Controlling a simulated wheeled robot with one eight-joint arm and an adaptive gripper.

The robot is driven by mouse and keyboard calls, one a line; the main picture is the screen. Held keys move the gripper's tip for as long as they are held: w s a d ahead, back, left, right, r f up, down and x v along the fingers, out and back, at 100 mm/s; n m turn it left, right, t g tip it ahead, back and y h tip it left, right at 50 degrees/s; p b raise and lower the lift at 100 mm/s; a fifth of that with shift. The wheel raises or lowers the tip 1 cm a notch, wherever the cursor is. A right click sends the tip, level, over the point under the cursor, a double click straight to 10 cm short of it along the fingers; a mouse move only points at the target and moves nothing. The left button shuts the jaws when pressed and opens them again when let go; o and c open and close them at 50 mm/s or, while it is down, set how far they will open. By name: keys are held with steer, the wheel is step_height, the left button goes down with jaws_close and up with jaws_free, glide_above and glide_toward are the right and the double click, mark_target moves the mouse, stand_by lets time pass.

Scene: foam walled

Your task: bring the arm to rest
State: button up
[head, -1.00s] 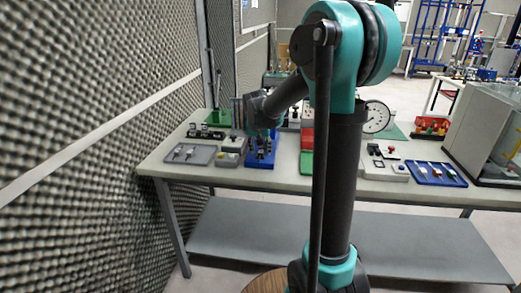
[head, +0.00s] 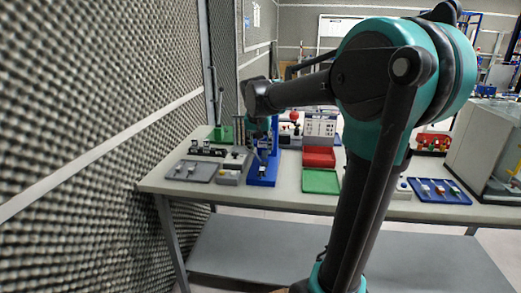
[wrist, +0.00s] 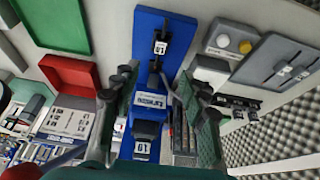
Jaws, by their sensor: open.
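My gripper (head: 259,137) is at the end of my arm, over the left part of the table. In the wrist view its two fingers (wrist: 160,90) are spread apart, with nothing held between them. A blue stand (head: 263,175) lies below the gripper in the head view. In the wrist view the blue stand (wrist: 183,30) shows between and beyond the fingers, with small blocks labelled 1.0 on it. My upper arm and elbow hide part of the table's middle and right in the head view.
The table (head: 290,199) holds a grey tray (head: 192,171), a red bin (head: 318,157), a green tray (head: 320,183) and a blue tray (head: 440,191). A clear-sided case (head: 490,148) stands at the right. A foam wall (head: 80,130) runs close along the left.

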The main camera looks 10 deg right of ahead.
steer(key=s+d+f+n, duration=0.1)
steer(key=s+d+f, duration=0.1)
steer(key=s+f, duration=0.8)
steer(key=s+d+f+n+y, duration=0.1)
steer(key=s+d+f+n, duration=0.1)
steer(key=s+f, duration=0.9)
steer(key=s+d, duration=0.1)
steer(key=s, duration=0.4)
steer(key=shift+d+n, duration=0.2)
steer(key=shift+n, duration=0.1)
